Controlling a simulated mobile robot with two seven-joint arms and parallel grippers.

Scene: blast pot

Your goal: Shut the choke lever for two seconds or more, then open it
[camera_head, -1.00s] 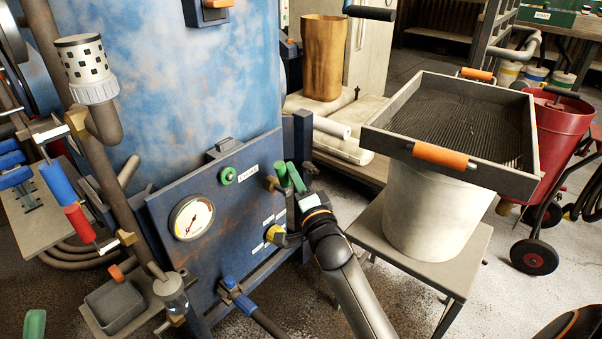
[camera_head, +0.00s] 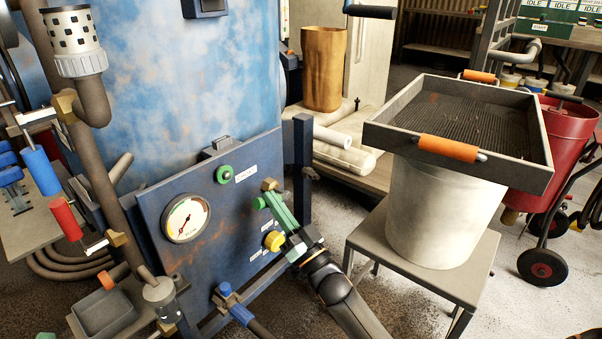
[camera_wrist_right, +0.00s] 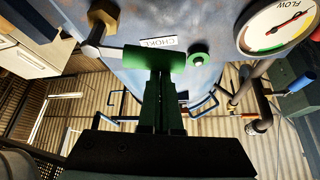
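The choke lever has a green handle (camera_head: 259,203) and a brass-coloured pivot (camera_head: 268,184) on the blue panel. In the right wrist view its green handle (camera_wrist_right: 153,60) lies across my fingertips, beside the CHOKE label (camera_wrist_right: 158,43). My right gripper (camera_head: 272,199) reaches in from the lower right. In the right wrist view its dark green fingers (camera_wrist_right: 162,80) are close together, with their tips at the handle. They appear to touch it, not to straddle it. A green sliver (camera_head: 45,336) at the bottom left edge may be my left gripper; its opening is hidden.
A flow gauge (camera_head: 186,218), a green button (camera_head: 224,174) and a yellow knob (camera_head: 274,241) sit on the panel near the lever. A bucket (camera_head: 435,220) with a sieve tray (camera_head: 395,148) stands on a stool to the right. A dark post (camera_head: 303,160) rises beside the panel.

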